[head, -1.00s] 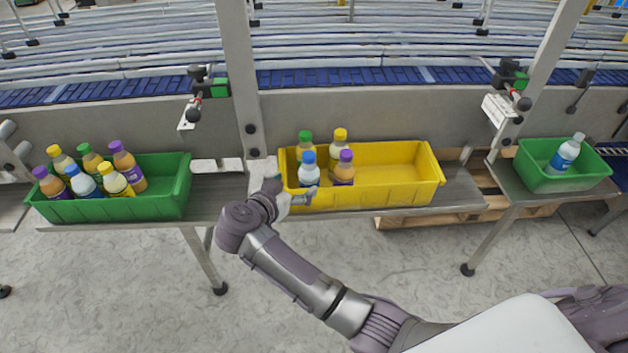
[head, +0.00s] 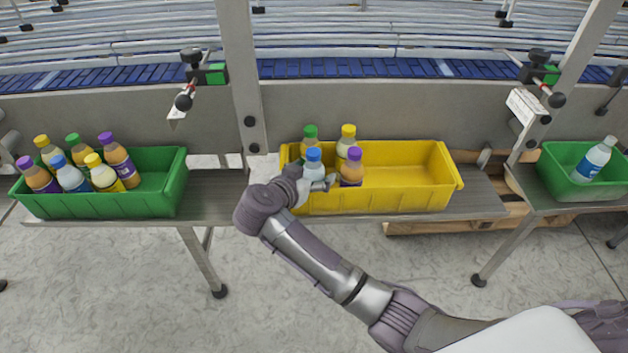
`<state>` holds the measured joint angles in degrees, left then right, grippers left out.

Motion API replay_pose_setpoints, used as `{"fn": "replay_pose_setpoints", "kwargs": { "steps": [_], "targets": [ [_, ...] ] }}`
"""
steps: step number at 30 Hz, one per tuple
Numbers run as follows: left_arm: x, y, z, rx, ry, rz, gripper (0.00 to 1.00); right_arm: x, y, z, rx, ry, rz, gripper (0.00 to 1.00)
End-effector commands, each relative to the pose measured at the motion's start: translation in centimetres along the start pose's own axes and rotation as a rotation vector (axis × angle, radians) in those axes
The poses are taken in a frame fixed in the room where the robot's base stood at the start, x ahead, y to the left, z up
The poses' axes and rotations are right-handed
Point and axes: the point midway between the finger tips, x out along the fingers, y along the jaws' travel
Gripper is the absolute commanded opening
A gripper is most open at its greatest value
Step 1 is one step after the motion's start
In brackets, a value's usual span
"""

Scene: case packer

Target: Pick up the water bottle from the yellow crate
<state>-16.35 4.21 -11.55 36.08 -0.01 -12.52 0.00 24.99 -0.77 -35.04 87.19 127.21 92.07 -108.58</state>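The yellow crate (head: 405,200) stands on the metal shelf in the middle of the head view. At its left end are several bottles. The water bottle (head: 314,168), pale with a blue cap, stands upright at the front left of this group. My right gripper (head: 325,184) is at the crate's front left, right at the water bottle, and hides its lower body. The fingers are small here, and I cannot tell whether they are closed on it. My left gripper is not in view.
Close to the water bottle stand a purple-capped orange bottle (head: 352,168), a green-capped bottle (head: 310,135) and a yellow-capped bottle (head: 347,138). The crate's right half is empty.

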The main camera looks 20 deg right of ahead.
Motion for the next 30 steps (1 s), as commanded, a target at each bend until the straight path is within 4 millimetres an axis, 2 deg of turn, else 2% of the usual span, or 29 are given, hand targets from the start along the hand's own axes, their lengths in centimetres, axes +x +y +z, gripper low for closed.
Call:
{"fn": "replay_pose_setpoints", "kwargs": {
  "steps": [1,7,11,12,23,26,30],
  "targets": [
    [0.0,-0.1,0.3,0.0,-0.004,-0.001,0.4,0.0,0.0,0.0,0.0,0.0,0.0,0.66],
    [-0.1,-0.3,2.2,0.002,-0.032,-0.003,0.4,0.0,0.0,0.0,0.0,0.0,0.001,0.33],
    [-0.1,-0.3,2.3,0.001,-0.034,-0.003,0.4,0.1,0.1,0.1,-0.001,-0.002,0.002,0.11],
    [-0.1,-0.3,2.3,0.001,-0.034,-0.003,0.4,0.1,0.0,0.0,0.0,0.0,0.001,0.09],
    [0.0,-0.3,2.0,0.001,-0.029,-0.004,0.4,-0.2,0.0,-0.5,0.001,-0.003,0.002,0.09],
    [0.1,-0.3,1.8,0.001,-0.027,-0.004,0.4,-0.6,0.0,-1.5,0.003,-0.001,0.0,0.09],
    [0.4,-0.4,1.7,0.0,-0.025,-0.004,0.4,-1.6,-0.1,-3.9,0.007,0.001,-0.001,0.09]
  ]
}}
